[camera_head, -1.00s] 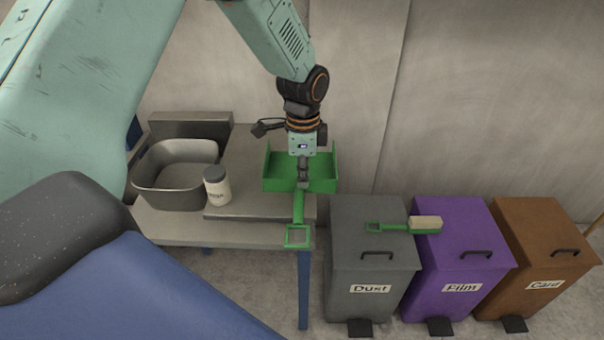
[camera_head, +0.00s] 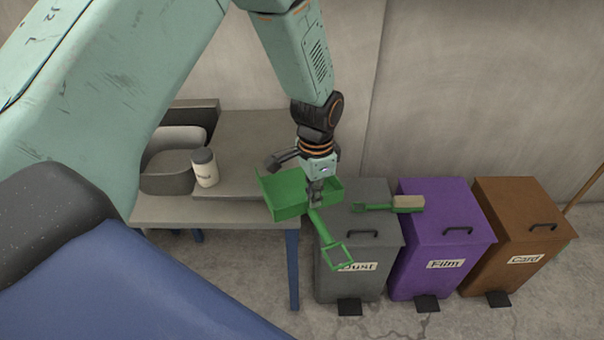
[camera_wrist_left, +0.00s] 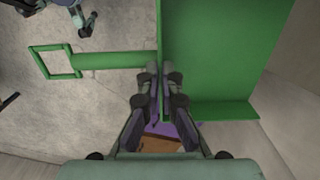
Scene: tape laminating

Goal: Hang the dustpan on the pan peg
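The green dustpan (camera_head: 289,194) is in the head view, above the right end of the table and the dust bin. Its handle with a square loop points down and right. My left gripper (camera_head: 316,196) is shut on the dustpan where the handle meets the pan. In the left wrist view the fingers (camera_wrist_left: 160,80) close at that same junction, with the dustpan (camera_wrist_left: 215,60) to the right and its handle to the left. The pan peg does not show in these frames. My right gripper is not in view.
A grey dust bin (camera_head: 368,260), a purple film bin (camera_head: 445,232) and a brown card bin (camera_head: 515,210) stand in a row. A green brush (camera_head: 407,203) lies across the first two lids.

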